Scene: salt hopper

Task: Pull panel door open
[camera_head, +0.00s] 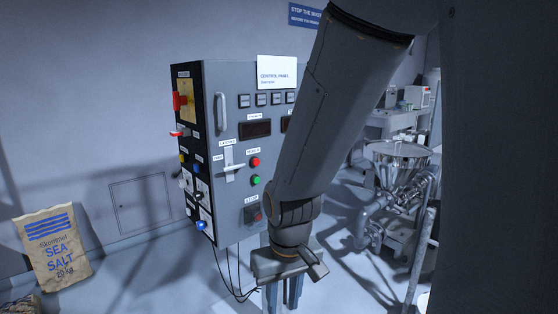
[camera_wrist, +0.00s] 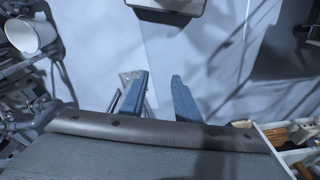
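My arm hides the right part of the front. My gripper (camera_head: 283,295) hangs below and in front of the panel, fingers down, well away from the handle. In the wrist view its two blue fingers (camera_wrist: 158,80) are spread apart with nothing between them. The handle cannot be made out in the wrist view.
Switches (camera_head: 185,100) with red, yellow and blue parts jut from the panel's left side. Cables (camera_head: 228,275) hang beneath it. A sea salt sack (camera_head: 54,248) leans at the left wall. A metal hopper (camera_head: 400,165) stands at right. A white bucket (camera_wrist: 30,34) shows in the wrist view.

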